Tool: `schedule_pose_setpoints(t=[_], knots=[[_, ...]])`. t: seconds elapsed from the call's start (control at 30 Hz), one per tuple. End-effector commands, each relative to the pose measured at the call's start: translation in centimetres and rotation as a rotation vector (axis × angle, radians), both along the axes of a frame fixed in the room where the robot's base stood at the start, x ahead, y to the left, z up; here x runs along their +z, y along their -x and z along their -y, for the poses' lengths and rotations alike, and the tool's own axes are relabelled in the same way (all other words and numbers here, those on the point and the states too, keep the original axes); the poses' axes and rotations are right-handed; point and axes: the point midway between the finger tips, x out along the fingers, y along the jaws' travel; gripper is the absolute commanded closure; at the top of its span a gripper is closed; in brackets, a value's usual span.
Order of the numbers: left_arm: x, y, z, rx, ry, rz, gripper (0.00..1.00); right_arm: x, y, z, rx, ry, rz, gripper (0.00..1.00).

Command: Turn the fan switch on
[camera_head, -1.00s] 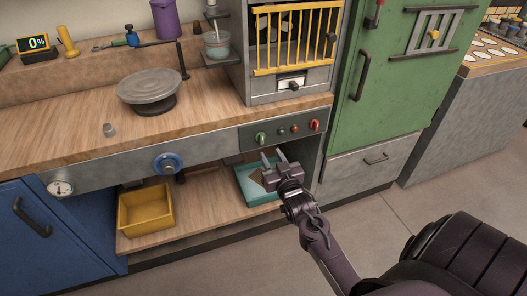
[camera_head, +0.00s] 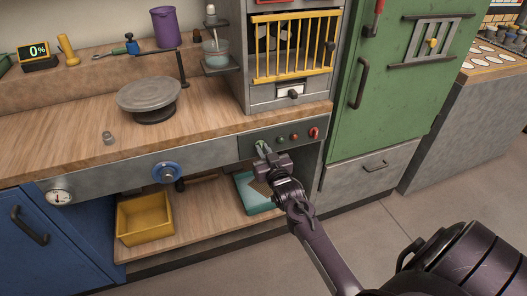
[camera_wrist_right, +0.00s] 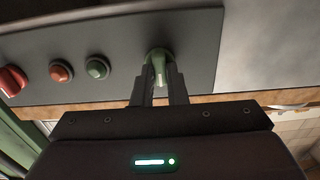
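A dark control panel (camera_head: 272,141) on the bench front, below the grey cabinet, carries a green knob (camera_wrist_right: 158,63), two small buttons and a red knob (camera_head: 314,133). My right gripper (camera_head: 263,149) is at the green knob, with one finger on each side. In the right wrist view the fingers (camera_wrist_right: 160,80) close in on the knob, which carries a pale mark and partly hides between them. A fan (camera_head: 282,37) shows dark behind the yellow grille (camera_head: 291,48) of the cabinet. Which knob is the fan switch is not labelled. My left gripper is not in view.
A blue dial (camera_head: 166,172) sits on the bench front. A yellow bin (camera_head: 145,218) and a teal tray (camera_head: 252,194) are on the lower shelf. A green door (camera_head: 393,100) is right of the cabinet.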

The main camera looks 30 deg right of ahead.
Motion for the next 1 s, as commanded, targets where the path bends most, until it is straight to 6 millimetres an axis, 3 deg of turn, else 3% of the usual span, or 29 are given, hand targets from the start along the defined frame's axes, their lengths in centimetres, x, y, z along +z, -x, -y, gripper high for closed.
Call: schedule_pose_setpoints(t=[0.1, 0.57, 1.0], knots=[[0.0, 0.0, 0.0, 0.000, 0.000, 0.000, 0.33, 0.0, 0.0, 0.0, 0.000, 0.000, 0.000, 1.00], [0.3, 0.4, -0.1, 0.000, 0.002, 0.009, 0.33, 0.1, 0.0, 0.0, 0.000, -0.089, 0.020, 1.00], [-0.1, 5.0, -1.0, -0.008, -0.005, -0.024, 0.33, 0.1, 0.0, 0.1, -0.001, -0.452, 0.106, 1.00]])
